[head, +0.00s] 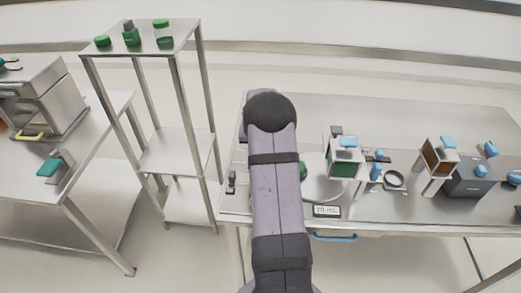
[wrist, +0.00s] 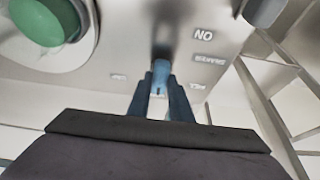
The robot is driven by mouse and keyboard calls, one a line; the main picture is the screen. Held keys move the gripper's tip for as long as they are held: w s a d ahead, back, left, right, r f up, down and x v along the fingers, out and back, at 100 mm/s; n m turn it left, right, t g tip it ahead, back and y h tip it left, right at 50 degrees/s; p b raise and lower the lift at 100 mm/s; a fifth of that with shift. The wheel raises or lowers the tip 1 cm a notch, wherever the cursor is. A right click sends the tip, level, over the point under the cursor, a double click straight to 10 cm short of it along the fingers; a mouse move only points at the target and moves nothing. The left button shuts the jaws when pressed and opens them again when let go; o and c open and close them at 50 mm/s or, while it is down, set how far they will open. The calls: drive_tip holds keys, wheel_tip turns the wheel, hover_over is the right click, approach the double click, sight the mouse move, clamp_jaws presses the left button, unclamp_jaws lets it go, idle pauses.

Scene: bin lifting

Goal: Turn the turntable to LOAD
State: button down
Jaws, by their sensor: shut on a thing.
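In the wrist view, my gripper (wrist: 160,88) has its two dark blue fingers close together around a small light blue piece (wrist: 160,70), and it is shut on it. The piece stands at a pale metal surface with printed labels. One label (wrist: 203,34) reads "NO"; the smaller ones are too blurred to read. I cannot make out the word LOAD. A green round part (wrist: 45,18) on a pale round base shows at the upper left. In the head view my arm hides my gripper and what it holds. I cannot tell for sure which part is the turntable.
On the right bench (head: 430,112) stand a green-fronted device (head: 343,168), a brown-fronted device (head: 432,160) and a dark grey box (head: 470,178). A small display (head: 327,211) sits at the front edge. A shelf rack (head: 175,160) with green-marked containers stands left of my arm.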

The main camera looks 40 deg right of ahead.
drive_tip(key=c, duration=1.6)
unclamp_jaws()
drive_tip(key=shift+r, duration=0.15)
drive_tip(key=shift+b+v, duration=1.25)
drive_tip(key=shift+v, duration=2.3)
drive_tip(key=s+a+n+g+y, duration=0.15)
drive_tip(key=s+a, duration=0.25)
drive_tip(key=a, duration=0.5)
drive_tip(key=s+a+n, duration=0.3)
drive_tip(key=s+a, duration=0.2)
drive_tip(key=a, duration=0.4)
drive_tip(key=s+a+n+g+y, duration=0.15)
drive_tip(key=s+a, duration=0.25)
drive_tip(key=a, duration=0.5)
drive_tip(key=s+a+n, duration=0.1)
drive_tip(key=s+a, duration=0.1)
drive_tip(key=s, duration=0.1)
drive_tip(key=s+a+f+n, duration=0.1)
drive_tip(key=s, duration=0.2)
drive_tip(key=s+a+n, duration=0.1)
drive_tip(key=s+a, duration=0.1)
drive_tip(key=s, duration=0.1)
drive_tip(key=shift+s+a+f, duration=0.25)
drive_tip(key=shift+a+f, duration=0.1)
